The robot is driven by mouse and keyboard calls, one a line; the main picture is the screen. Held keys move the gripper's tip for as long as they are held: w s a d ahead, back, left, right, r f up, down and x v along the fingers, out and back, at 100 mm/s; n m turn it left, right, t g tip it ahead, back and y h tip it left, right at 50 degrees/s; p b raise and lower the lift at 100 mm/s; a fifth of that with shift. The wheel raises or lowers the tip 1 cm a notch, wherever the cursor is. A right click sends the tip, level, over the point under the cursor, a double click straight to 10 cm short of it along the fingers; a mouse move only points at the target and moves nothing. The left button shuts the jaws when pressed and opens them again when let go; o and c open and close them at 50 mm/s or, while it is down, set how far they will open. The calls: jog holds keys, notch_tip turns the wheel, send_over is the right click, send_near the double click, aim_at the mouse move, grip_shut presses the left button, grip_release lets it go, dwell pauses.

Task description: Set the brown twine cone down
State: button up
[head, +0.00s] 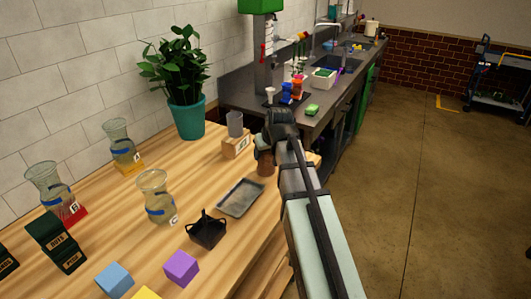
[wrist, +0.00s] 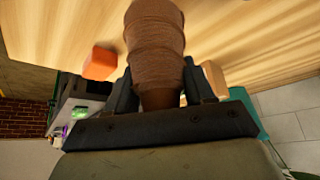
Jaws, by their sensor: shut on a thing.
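The brown twine cone (head: 265,166) is in my gripper (head: 266,150), low over the far right part of the wooden table (head: 190,246). In the wrist view the cone (wrist: 155,40) sits between the two dark fingers of my gripper (wrist: 159,90), which are shut on it. Its ribbed, wound side shows there, and the fingers hide part of it. I cannot tell whether its base touches the table.
A wooden block (head: 236,148) holding a grey cup (head: 235,124) stands just left of the cone. A grey tray (head: 240,197) and black basket (head: 207,230) lie nearer. An orange block (wrist: 100,63) shows in the wrist view. A potted plant (head: 187,117) stands behind.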

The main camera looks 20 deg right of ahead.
jog(key=shift+f, duration=0.1)
jog(key=o, duration=1.1)
jog(key=v, duration=1.2)
